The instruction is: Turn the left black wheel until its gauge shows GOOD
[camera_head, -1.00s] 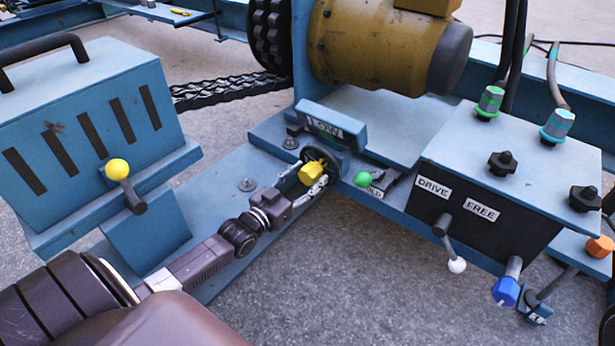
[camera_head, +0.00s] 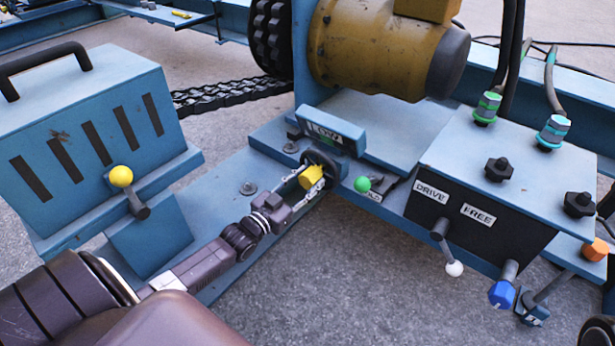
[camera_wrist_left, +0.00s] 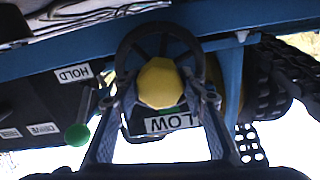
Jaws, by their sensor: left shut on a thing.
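The left black wheel (camera_head: 334,161) has a yellow faceted hub (camera_head: 313,178) and stands at the end of a blue beam. In the left wrist view, the wheel's dark rim (camera_wrist_left: 150,32) rings the yellow hub (camera_wrist_left: 161,83). My left gripper (camera_head: 303,186) is shut on the wheel at its yellow hub, with one finger on each side. The exact contact is partly hidden. The gauge (camera_head: 335,133) behind the wheel shows LOW. It also reads LOW, upside down, in the left wrist view (camera_wrist_left: 172,122). My right gripper is not in view.
A green-ball lever (camera_head: 362,184) stands close right of the wheel. A dark box (camera_head: 480,200) marked DRIVE and FREE has a white-ball lever (camera_head: 453,268). A slotted blue cabinet (camera_head: 100,130) with a yellow-ball lever (camera_head: 121,176) stands left of my arm.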

